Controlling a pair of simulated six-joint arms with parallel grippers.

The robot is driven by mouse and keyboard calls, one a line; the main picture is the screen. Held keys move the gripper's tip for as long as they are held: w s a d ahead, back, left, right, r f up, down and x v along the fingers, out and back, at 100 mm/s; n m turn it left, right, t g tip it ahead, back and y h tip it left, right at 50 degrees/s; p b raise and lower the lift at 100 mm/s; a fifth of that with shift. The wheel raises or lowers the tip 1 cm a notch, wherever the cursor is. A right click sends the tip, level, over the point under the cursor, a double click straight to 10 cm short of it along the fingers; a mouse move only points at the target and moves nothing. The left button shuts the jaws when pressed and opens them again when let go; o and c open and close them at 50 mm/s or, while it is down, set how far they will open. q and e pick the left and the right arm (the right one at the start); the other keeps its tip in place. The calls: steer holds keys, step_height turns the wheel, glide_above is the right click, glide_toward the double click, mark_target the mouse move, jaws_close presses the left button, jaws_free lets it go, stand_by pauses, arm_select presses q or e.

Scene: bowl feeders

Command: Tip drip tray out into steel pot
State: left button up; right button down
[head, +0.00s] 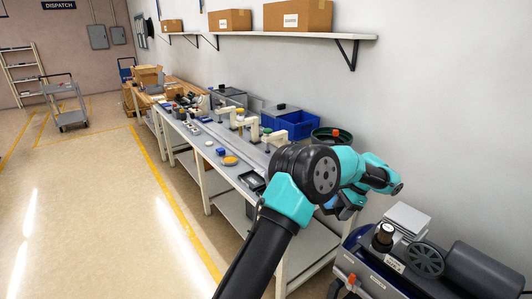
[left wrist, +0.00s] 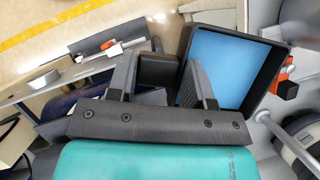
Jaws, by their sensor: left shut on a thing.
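The drip tray (left wrist: 187,50) is a black-rimmed square pan with a flat blue inside, large at the upper right of the left wrist view. My left gripper (left wrist: 160,82) is shut on the tray's black handle block (left wrist: 158,69), which sits between the two grey fingers. I cannot identify the steel pot for certain; a round grey thing (left wrist: 302,143) is cut off at the wrist view's right edge. My right gripper is not in view.
A long bench (head: 225,168) with feeders and small parts runs along the wall. A blue bin (head: 297,124) and a green-rimmed bowl (head: 332,136) stand at its back. A compressor-like machine (head: 425,262) fills the lower right.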

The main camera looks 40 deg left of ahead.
arm_select(q)
steer(key=w+a+r+m+t, duration=0.1)
steer(key=a+m, duration=0.3)
steer(key=a, duration=0.8)
steer(key=w+a+r+m+t, duration=0.2)
steer(key=w+a+r+m, duration=0.2)
steer(key=a, duration=0.9)
steer(key=w+a+r+m+t+y, duration=0.1)
steer(key=w+a+r+m+t, duration=0.1)
steer(key=a, duration=1)
steer(key=w+r+m, duration=0.1)
steer(key=m, duration=0.1)
steer(key=shift+a+m, duration=0.3)
steer(key=shift+y, duration=0.4)
steer(key=d+t+y, duration=0.1)
steer(key=y, duration=0.3)
steer(key=d+f+t+y, duration=0.1)
steer(key=y, duration=0.3)
steer(key=s+d+t+y, duration=0.1)
steer(key=t+y, duration=0.1)
steer(key=y, duration=0.2)
steer(key=shift+d+f, duration=0.1)
steer(key=shift+f, duration=0.15)
stand_by(0.5)
